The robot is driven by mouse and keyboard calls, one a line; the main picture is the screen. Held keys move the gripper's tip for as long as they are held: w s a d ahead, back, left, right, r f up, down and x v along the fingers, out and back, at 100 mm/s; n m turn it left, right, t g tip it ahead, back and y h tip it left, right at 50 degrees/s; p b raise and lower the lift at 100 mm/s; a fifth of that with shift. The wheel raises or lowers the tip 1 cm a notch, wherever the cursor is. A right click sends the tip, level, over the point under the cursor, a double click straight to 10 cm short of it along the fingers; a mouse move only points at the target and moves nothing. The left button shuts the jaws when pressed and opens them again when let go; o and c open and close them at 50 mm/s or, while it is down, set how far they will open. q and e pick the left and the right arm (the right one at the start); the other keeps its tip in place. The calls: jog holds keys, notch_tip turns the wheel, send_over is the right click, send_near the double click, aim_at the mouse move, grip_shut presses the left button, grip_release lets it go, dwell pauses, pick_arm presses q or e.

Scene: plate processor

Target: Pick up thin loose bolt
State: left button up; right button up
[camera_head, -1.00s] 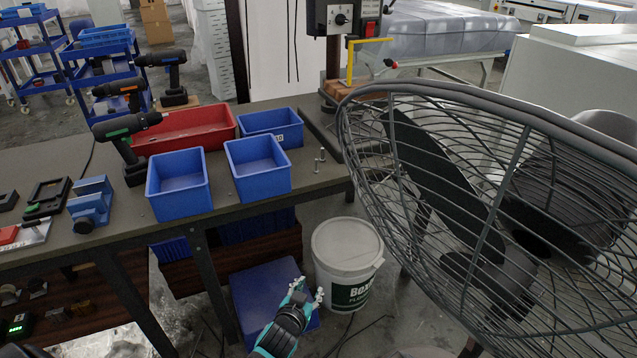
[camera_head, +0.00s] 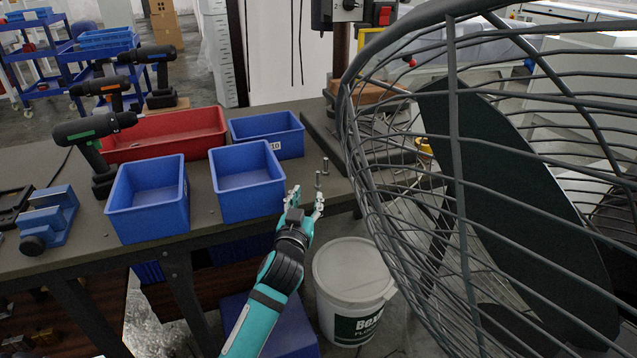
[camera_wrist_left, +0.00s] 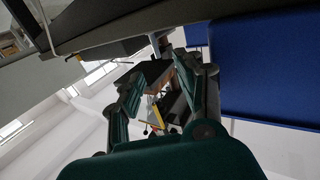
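Two small grey metal bolts stand upright on the workbench, right of the blue bins. The nearer bolt (camera_head: 318,180) looks slimmer, and the other bolt (camera_head: 326,166) stands just behind it; I cannot tell for sure which is the thin one. My left gripper (camera_head: 306,202) is at the bench's front edge, just in front of the bolts, with its fingers apart and nothing between them. In the left wrist view the open fingers (camera_wrist_left: 165,95) show too, but I cannot make out either bolt clearly there. My right gripper is not in view.
Blue bins (camera_head: 247,199) (camera_head: 147,226) stand left of the bolts, with a red bin (camera_head: 165,130) behind. A large caged fan (camera_head: 455,150) stands close on the right. A white bucket (camera_head: 352,270) is on the floor below. Bare bench (camera_head: 306,150) surrounds the bolts.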

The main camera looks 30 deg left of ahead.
aim_at(318, 175)
pick_arm(q)
jog(key=x, duration=0.5)
jog(key=shift+w+a, duration=0.1)
jog(key=shift+w, duration=0.3)
jog(key=b+x, duration=0.1)
jog(key=x, duration=0.4)
jog(key=shift+w, duration=0.15)
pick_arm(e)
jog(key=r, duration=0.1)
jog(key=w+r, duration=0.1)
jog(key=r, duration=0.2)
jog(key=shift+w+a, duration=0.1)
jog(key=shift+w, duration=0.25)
pick_arm(q)
grip_shut()
